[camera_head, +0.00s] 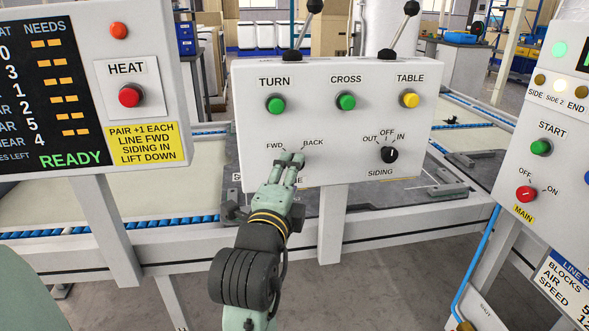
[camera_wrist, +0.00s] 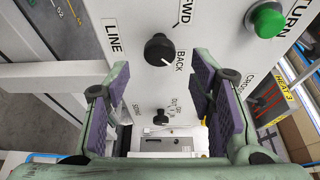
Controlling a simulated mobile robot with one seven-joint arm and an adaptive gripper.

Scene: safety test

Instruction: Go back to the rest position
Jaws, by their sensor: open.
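My gripper (camera_head: 291,160) is in front of the middle control box (camera_head: 335,120), at its lower left, by the FWD and BACK labels. In the wrist view my gripper (camera_wrist: 160,78) is open, with purple-padded fingers apart and nothing held. The black LINE knob (camera_wrist: 160,49) shows beyond the gap between the fingertips; its white mark seems to point towards the BACK side. I cannot tell whether a finger touches the box.
The SIDING knob (camera_head: 389,155) is right of my gripper. TURN (camera_head: 275,104), CROSS (camera_head: 345,101) and TABLE (camera_head: 410,99) buttons sit above. Control boxes flank both sides: HEAT (camera_head: 130,95) left, START (camera_head: 541,147) right. A conveyor frame (camera_head: 400,225) runs behind and below.

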